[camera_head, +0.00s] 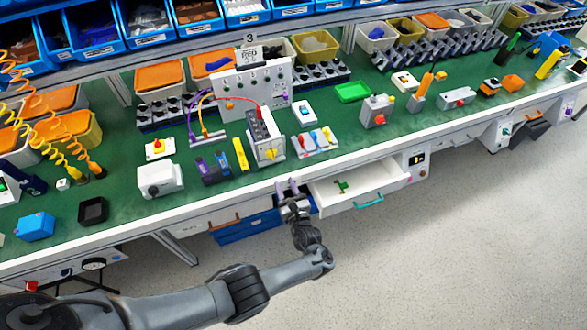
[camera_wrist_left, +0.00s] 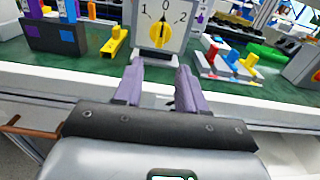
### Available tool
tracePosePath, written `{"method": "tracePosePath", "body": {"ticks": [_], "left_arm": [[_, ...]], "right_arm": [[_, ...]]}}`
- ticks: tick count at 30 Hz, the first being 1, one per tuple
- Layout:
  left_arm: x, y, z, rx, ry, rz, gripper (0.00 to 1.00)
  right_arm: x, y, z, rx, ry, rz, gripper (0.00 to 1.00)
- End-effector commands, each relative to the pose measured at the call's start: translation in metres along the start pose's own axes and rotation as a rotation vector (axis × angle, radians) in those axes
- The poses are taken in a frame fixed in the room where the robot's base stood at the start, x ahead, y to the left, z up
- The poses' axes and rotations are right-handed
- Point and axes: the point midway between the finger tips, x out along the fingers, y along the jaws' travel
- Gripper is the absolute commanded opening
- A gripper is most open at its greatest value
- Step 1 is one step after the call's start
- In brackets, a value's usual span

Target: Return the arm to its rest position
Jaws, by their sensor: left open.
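The rotary switch (camera_head: 266,140) is a grey box standing near the front edge of the green bench, with a yellow knob (camera_head: 271,154) on its front face. In the left wrist view its white dial (camera_wrist_left: 146,32) is marked 1, 0 and 2, and the yellow knob (camera_wrist_left: 162,33) looks upright, towards the 0. My left gripper (camera_head: 287,186) is in front of the bench edge, below and apart from the switch. Its two purple fingers (camera_wrist_left: 157,82) are spread with nothing between them. My right gripper is not in view.
An open white drawer (camera_head: 335,190) juts out just right of my left gripper, and a blue drawer (camera_head: 250,229) is below left. A yellow block (camera_head: 240,154) and a panel of coloured switches (camera_head: 316,142) flank the rotary switch. The floor (camera_head: 440,250) at right is clear.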

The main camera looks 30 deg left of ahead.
Motion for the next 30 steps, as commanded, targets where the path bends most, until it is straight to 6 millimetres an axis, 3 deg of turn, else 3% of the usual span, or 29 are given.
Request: {"method": "tracePosePath", "body": {"ticks": [5,8,14,20,25,30], "left_arm": [[-0.003,0.004,-0.005,0.008,0.006,0.000,0.40],[-0.010,0.016,-0.020,0.033,0.022,0.001,0.40],[-0.032,0.072,-0.073,0.129,0.075,0.017,0.40],[-0.065,0.152,-0.133,0.150,0.183,0.043,0.40],[-0.091,0.199,-0.176,-0.010,0.382,0.076,0.40],[-0.114,0.219,-0.193,-0.350,0.611,0.145,0.40]], "right_arm": [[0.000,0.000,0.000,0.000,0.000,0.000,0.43],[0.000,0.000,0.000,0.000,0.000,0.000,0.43],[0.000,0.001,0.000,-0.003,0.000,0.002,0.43],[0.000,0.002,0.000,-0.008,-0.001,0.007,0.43],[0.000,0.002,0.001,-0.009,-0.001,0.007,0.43],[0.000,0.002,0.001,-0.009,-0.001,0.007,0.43]]}}
